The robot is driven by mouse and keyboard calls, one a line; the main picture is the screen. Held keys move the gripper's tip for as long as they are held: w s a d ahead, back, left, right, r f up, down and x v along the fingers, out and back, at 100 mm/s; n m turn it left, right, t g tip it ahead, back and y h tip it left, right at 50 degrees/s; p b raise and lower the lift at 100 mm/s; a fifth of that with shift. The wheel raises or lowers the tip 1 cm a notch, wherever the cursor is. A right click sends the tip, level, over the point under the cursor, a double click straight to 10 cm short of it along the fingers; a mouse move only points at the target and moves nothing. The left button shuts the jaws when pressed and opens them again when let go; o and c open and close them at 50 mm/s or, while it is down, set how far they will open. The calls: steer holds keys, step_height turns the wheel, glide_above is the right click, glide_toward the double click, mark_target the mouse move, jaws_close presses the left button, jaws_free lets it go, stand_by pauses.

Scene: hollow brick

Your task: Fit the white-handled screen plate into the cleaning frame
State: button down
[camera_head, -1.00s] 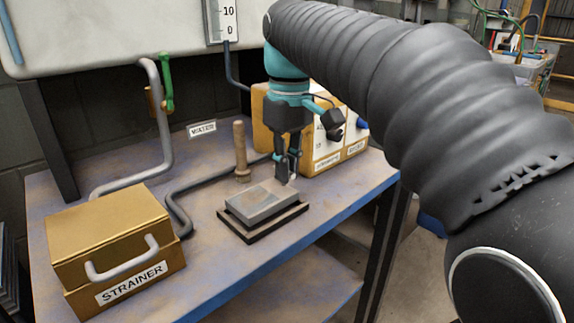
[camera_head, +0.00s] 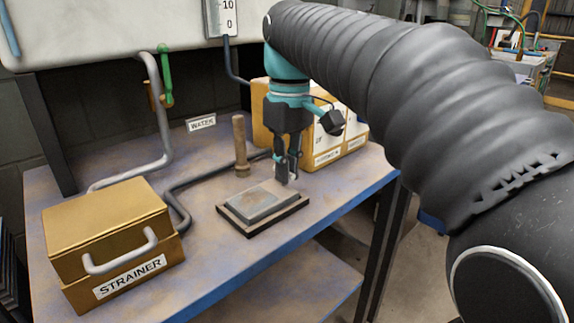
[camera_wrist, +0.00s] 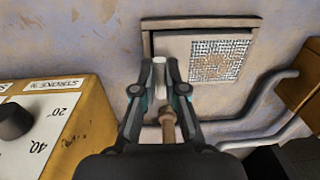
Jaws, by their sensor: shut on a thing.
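The grey screen plate (camera_head: 258,202) lies flat over the dark cleaning frame (camera_head: 262,227) on the bench. In the wrist view the plate's mesh patch (camera_wrist: 222,60) faces up, and the brown frame (camera_wrist: 200,22) shows along the plate's top and left sides. My gripper (camera_head: 287,172) is at the plate's right edge. It is shut on the white handle (camera_wrist: 159,68), which shows between the fingers in the wrist view. The plate appears roughly lined up with the frame. I cannot tell whether it is fully seated, as my gripper hides the near side.
A wooden peg (camera_head: 240,145) stands upright just behind the frame. A yellow control box (camera_head: 268,128) is close behind my gripper. A brass STRAINER box (camera_head: 105,225) sits at the left, with a dark pipe (camera_head: 180,205) between. The bench's front right is clear.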

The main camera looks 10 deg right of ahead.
steer(key=shift+f, duration=0.25)
steer(key=c, duration=1.2)
jaws_free()
steer(key=shift+o, duration=0.2)
steer(key=shift+d+r, duration=0.1)
steer(key=shift+r, duration=3.6)
